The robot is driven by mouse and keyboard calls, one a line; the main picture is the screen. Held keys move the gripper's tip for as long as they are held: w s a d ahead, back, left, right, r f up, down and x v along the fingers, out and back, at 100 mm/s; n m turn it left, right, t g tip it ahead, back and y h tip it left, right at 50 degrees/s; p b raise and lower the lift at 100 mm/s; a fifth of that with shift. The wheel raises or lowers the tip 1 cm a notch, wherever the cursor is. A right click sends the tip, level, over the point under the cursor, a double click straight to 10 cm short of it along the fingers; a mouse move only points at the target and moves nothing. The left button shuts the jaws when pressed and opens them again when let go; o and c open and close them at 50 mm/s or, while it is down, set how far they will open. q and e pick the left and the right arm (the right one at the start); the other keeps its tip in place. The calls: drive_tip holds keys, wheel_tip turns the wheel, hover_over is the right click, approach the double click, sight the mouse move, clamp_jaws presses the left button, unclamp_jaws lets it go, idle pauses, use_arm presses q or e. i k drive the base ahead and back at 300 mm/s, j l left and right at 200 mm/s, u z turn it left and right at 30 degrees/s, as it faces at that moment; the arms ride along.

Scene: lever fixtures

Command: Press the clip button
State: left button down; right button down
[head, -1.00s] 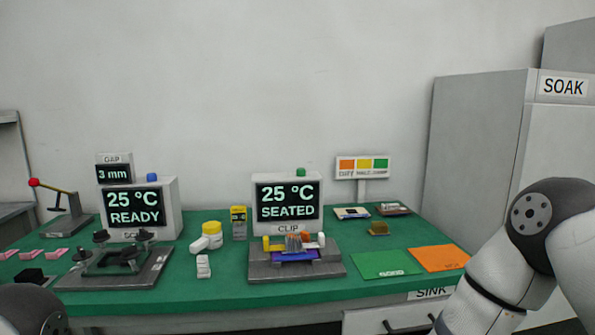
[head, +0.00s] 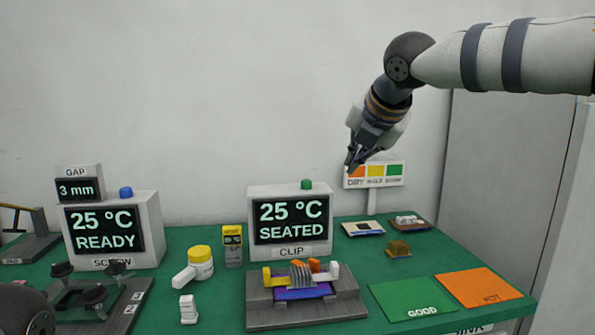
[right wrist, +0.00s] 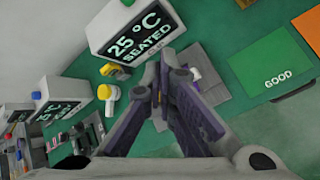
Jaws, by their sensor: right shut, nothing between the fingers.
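The clip box (head: 289,190) is a white housing on the green table, with a screen reading 25 °C SEATED and a CLIP label. A green button (head: 306,184) sits on its top right. In front is the clip fixture (head: 262,312), a grey base with a blue-purple part, a finned piece and orange bits. My right gripper (head: 352,165) is shut and empty, in the air to the right of and above the button, apart from it. My left gripper is out of view.
The screw box (head: 108,228) with a blue button (head: 126,192) stands left. The colour sign (head: 374,174) is close behind my right gripper. Green (head: 408,300) and orange mats (head: 478,287) lie right.

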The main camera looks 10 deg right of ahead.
sight(306, 184)
drive_tip(key=i+j, duration=0.1)
drive_tip(key=i, duration=0.35)
drive_tip(key=i+j, duration=0.1)
drive_tip(key=i, duration=0.35)
